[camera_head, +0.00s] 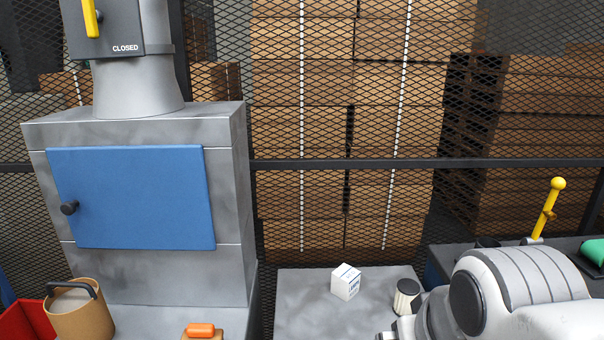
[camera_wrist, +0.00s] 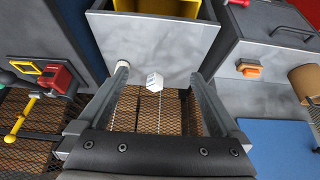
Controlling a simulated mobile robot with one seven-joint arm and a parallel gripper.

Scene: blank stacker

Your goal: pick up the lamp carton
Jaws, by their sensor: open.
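The lamp carton is a small white box (camera_head: 345,282) with blue print, standing on a grey ledge (camera_head: 300,310) in the head view. In the wrist view the carton (camera_wrist: 154,82) shows between my two fingers, a little nearer the left one. My gripper (camera_wrist: 160,75) is open, its fingers wide apart with nothing gripped. The carton looks small there, beyond the fingers and apart from them. In the head view my arm fills the lower right and the fingers are mostly out of frame.
A pale ribbed cylinder with a dark top (camera_head: 406,296) stands just right of the carton. A grey cabinet with a blue door (camera_head: 130,197) rises at left. An orange handle (camera_head: 201,330) is at the front. A yellow lever (camera_head: 548,208) stands at right. Mesh fencing (camera_head: 345,130) closes the back.

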